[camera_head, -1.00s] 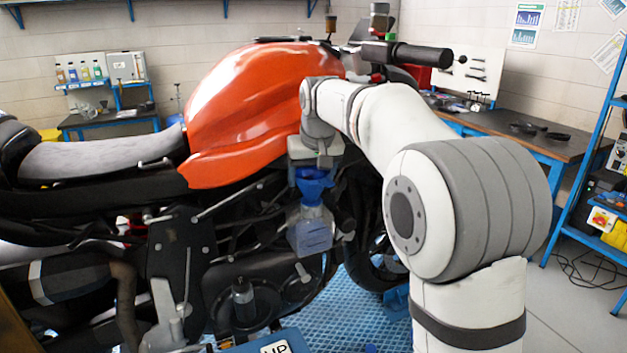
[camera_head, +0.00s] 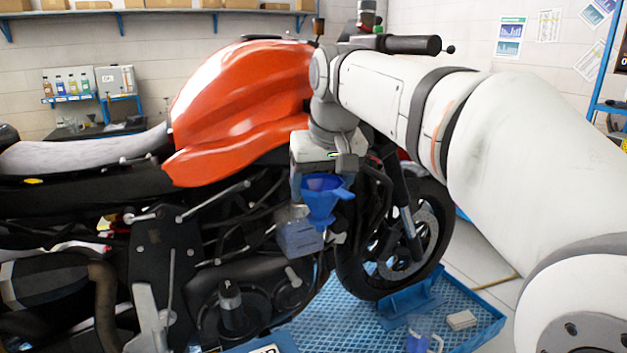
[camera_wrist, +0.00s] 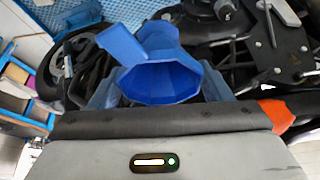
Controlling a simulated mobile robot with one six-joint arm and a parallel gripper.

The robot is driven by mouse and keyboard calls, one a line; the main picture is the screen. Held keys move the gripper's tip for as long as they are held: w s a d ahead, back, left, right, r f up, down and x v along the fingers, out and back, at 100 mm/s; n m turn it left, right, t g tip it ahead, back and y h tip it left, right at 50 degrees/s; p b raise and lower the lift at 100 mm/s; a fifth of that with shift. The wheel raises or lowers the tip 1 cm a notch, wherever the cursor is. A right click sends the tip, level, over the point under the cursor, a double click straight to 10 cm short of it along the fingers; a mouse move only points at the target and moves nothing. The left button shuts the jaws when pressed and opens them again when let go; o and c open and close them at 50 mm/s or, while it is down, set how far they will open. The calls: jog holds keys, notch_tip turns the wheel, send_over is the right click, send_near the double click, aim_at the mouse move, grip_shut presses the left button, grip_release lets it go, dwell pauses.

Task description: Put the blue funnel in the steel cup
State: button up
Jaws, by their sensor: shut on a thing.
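The blue funnel (camera_head: 322,200) is upright below my gripper (camera_head: 322,183), wide mouth up and spout down, with a tab to its right. In the wrist view the funnel (camera_wrist: 160,80) sits between the blue fingers of my gripper (camera_wrist: 160,92), which is shut on it. A small shiny cup with a handle, probably the steel cup (camera_head: 419,335), stands at the bottom of the head view on the blue mat, lower and to the right of the funnel. The cup shows blue tones, perhaps reflections. It is not clear in the wrist view.
A translucent bluish reservoir (camera_head: 298,238) is close left of the funnel, against the orange motorcycle (camera_head: 240,100). The front wheel (camera_head: 400,240) is to the right. The blue mat (camera_head: 335,330) also holds a small pale block (camera_head: 461,320).

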aim_at(328, 196)
jog(key=shift+s+d, duration=0.15)
jog(key=shift+s, duration=0.45)
jog(key=shift+s+d, duration=0.15)
jog(key=shift+s, duration=0.4)
jog(key=shift+s+d+r, duration=0.1)
jog(key=shift+s+r, duration=0.15)
jog(key=shift+s, duration=0.15)
notch_tip(328, 196, up, 5)
jog(key=p, duration=0.3)
jog(key=shift+f+p, duration=0.2)
jog(key=shift+p, duration=0.2)
jog(key=shift+f, duration=0.1)
